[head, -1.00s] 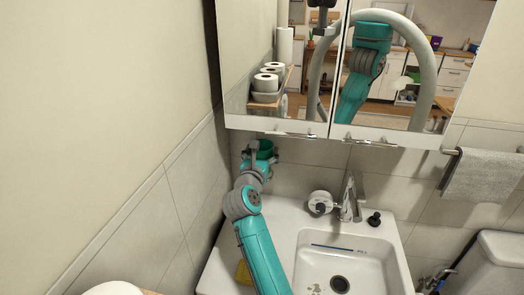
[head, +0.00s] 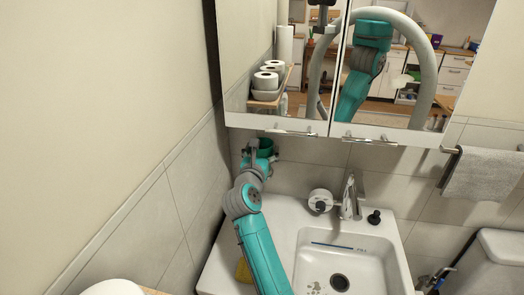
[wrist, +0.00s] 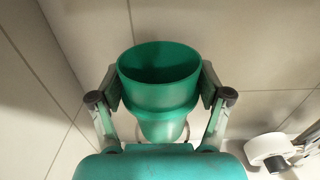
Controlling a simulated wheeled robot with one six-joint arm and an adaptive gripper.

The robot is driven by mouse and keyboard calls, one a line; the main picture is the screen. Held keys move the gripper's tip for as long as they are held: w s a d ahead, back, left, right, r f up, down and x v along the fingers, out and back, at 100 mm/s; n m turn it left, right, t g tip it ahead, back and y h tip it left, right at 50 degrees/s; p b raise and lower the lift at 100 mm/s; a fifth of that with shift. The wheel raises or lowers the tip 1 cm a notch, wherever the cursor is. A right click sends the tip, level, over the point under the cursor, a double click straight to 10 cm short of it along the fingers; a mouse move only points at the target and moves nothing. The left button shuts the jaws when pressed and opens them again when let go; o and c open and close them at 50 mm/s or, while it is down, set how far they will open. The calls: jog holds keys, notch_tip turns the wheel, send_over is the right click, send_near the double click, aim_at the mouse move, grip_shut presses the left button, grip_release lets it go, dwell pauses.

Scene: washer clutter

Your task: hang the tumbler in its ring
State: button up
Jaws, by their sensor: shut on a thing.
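The green tumbler (wrist: 158,68) is between the two fingers of my gripper (wrist: 160,90) in the wrist view, with its open mouth toward the camera. The fingers press on its sides, and its narrower lower part shows below. A thin pale ring (wrist: 187,131) shows in part around or behind that lower part; I cannot tell whether the tumbler is inside it. In the head view the tumbler (head: 266,146) is small, near the tiled wall under the mirror cabinet, partly hidden by my gripper (head: 257,149). The ring cannot be made out there.
A mirror cabinet (head: 290,124) hangs just above my gripper. The white sink (head: 318,250) with a tap (head: 350,197) stands below right. A round white thing with a dark centre (head: 320,201) is beside the tap. A grey towel (head: 482,173) hangs at the right. The left wall is close.

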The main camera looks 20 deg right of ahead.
jog(key=shift+f, duration=0.1)
jog(key=shift+f, duration=0.85)
jog(key=shift+f, duration=0.25)
jog(key=shift+f, duration=0.8)
jog(key=shift+f, duration=0.15)
jog(key=shift+f, duration=0.85)
jog(key=shift+f, duration=0.35)
dwell(0.3)
jog(key=o, duration=1.1)
